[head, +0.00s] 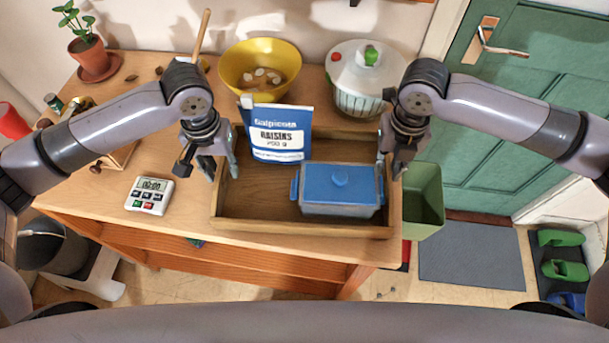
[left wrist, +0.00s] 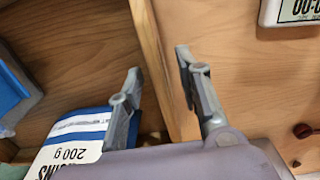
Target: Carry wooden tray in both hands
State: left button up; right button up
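The wooden tray (head: 262,228) lies on the table and holds a blue-and-white raisins bag (head: 278,135) and a grey dish with a blue lid (head: 340,190). My left gripper (head: 221,168) is at the tray's left wall. In the left wrist view its open fingers (left wrist: 160,85) stand on either side of that wall (left wrist: 152,50), with gaps visible. The bag (left wrist: 85,130) is close beside the inner finger. My right gripper (head: 389,166) is at the tray's right wall, its fingers apart; contact there cannot be made out.
A timer (head: 149,195) lies left of the tray. A yellow bowl (head: 260,68) and a salad spinner (head: 360,85) stand behind it. A green bin (head: 424,200) is at the table's right edge. A potted plant (head: 88,50) stands at back left.

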pick_arm(q)
jog(key=shift+f, duration=0.15)
pick_arm(e)
jog(key=shift+f, duration=0.2)
pick_arm(q)
jog(key=c, duration=0.4)
pick_arm(e)
jog(key=c, duration=0.4)
pick_arm(q)
grip_shut()
pick_arm(e)
grip_shut()
jog(key=shift+r, duration=0.15)
